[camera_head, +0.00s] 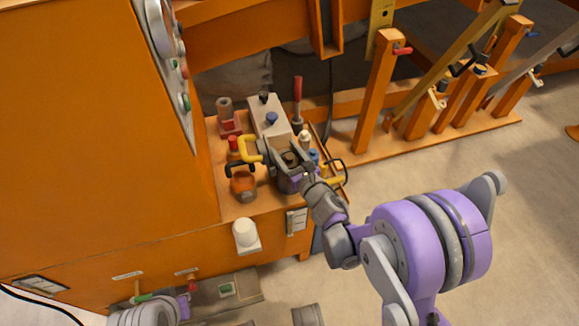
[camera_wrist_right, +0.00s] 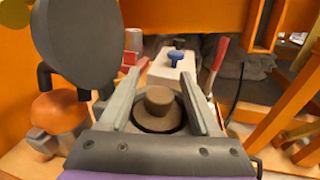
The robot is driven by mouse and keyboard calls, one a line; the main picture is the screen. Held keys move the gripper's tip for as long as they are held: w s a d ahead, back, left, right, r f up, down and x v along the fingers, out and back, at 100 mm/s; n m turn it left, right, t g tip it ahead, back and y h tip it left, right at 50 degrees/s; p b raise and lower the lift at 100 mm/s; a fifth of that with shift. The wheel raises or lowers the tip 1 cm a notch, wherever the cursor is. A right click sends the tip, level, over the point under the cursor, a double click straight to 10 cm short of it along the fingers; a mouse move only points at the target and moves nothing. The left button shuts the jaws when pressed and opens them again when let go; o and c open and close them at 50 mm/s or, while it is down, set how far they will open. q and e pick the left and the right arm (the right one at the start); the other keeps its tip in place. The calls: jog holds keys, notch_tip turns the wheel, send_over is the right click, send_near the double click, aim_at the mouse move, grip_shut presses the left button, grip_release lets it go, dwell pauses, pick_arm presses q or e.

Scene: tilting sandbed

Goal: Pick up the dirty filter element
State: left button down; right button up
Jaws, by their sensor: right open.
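A brown, stubby cylinder with a knob-like top, which looks like the dirty filter element (camera_wrist_right: 158,108), sits upright in a dark round opening in the right wrist view. My right gripper (camera_wrist_right: 161,82) is open, with one finger on each side of it; contact cannot be made out. In the head view the right gripper (camera_head: 287,157) is over the orange bench and largely hides the element. A large dark grey disc (camera_wrist_right: 75,42) stands raised at left in the wrist view. Of my left arm, only a part shows at the bottom left, without clear fingers.
A pale box with a blue knob (camera_head: 270,118) stands behind the gripper, with a red-handled lever (camera_head: 298,92) beside it. An orange round-topped part (camera_head: 243,185) and yellow handle (camera_head: 250,151) are close on the left. Orange posts (camera_head: 378,95) stand behind right. The floor at right is clear.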

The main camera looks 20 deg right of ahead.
jog(key=shift+w+a, duration=0.1)
jog(key=shift+w, duration=0.3)
jog(key=shift+c, duration=0.3)
grip_shut()
jog(key=shift+r, duration=0.1)
